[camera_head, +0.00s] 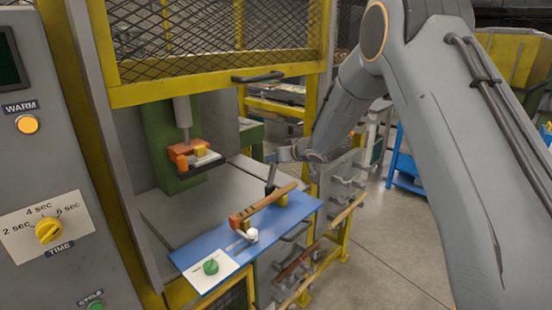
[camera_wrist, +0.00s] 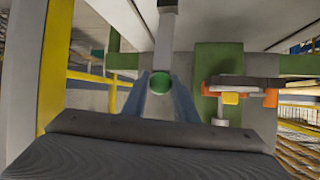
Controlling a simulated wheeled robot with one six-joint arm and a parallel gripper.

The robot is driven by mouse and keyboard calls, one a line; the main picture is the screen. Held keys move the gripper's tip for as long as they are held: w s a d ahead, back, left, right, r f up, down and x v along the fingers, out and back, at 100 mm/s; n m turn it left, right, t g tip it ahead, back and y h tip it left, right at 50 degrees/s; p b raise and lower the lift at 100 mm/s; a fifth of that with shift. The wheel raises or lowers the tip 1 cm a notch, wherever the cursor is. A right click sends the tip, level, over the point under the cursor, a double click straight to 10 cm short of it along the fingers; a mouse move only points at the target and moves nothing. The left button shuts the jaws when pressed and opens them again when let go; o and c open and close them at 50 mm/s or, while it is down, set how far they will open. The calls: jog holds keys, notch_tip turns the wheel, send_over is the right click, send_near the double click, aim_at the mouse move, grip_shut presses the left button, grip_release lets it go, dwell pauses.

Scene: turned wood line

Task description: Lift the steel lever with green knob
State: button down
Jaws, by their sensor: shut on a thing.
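The green knob (camera_wrist: 160,83) shows in the wrist view between the two fingers of my gripper (camera_wrist: 161,92). A pale steel rod (camera_wrist: 165,42), which looks like the lever, runs from the knob toward the top of the picture. My gripper is shut on the knob. In the head view my gripper (camera_head: 272,156) is at the end of my arm, above and behind the blue plate.
A mesh guard (camera_head: 215,35) hangs above left. A control panel (camera_head: 65,170) stands left. Open floor (camera_head: 400,240) lies right.

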jog(key=shift+d+f, duration=0.1)
jog(key=shift+f, duration=0.2)
jog(key=c, duration=1.4)
grip_release()
jog(key=shift+c, duration=0.2)
jog(key=shift+r, duration=0.15)
jog(key=shift+r, duration=0.1)
jog(key=b+v, duration=0.2)
jog(key=v, duration=0.5)
jog(key=shift+s+d, duration=0.2)
jog(key=shift+s, duration=0.05)
jog(key=shift+r, duration=0.1)
